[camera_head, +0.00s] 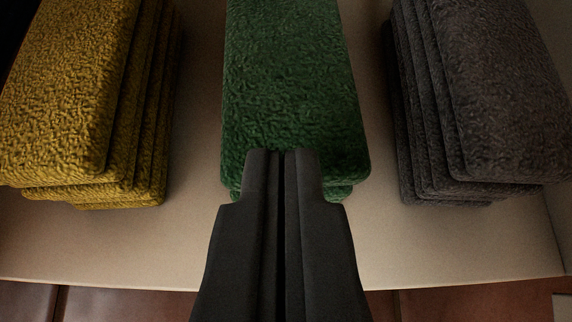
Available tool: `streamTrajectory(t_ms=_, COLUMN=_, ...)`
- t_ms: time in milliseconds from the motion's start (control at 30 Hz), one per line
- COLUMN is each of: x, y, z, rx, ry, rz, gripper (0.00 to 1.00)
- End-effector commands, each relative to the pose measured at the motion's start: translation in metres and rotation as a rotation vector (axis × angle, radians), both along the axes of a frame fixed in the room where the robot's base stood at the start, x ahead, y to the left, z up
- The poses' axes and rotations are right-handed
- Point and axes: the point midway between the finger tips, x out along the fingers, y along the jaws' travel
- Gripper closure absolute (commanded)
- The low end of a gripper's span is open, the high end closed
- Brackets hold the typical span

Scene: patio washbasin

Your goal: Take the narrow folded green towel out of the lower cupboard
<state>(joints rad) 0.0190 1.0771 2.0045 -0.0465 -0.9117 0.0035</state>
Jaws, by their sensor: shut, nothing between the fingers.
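A narrow folded green towel (290,85) lies in the middle of the pale cupboard floor, its folded layers showing at the lower edge. My black gripper (283,155) reaches up from the bottom of the picture. Its two fingers are together with only a thin dark line between them, and nothing is held. The fingertips overlap the near end of the green towel in the picture. I cannot tell whether they touch it. The gripper hides part of the towel's front edge.
A folded yellow towel (65,90) lies to the left and a folded dark grey towel (500,90) to the right, each with a bare gap beside the green one. The pale cupboard floor (110,245) ends at a front edge, with reddish-brown tiles (140,303) below.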

Motion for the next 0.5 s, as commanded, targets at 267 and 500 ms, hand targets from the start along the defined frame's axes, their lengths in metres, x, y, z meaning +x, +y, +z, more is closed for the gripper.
streamTrajectory(t_ms=267, x=0.050, y=0.001, z=0.000, rx=0.000, ry=-0.001, rz=0.000, gripper=1.00)
streamTrajectory(t_ms=500, x=0.078, y=0.002, z=-0.005, rx=0.000, ry=0.003, rz=0.000, gripper=1.00)
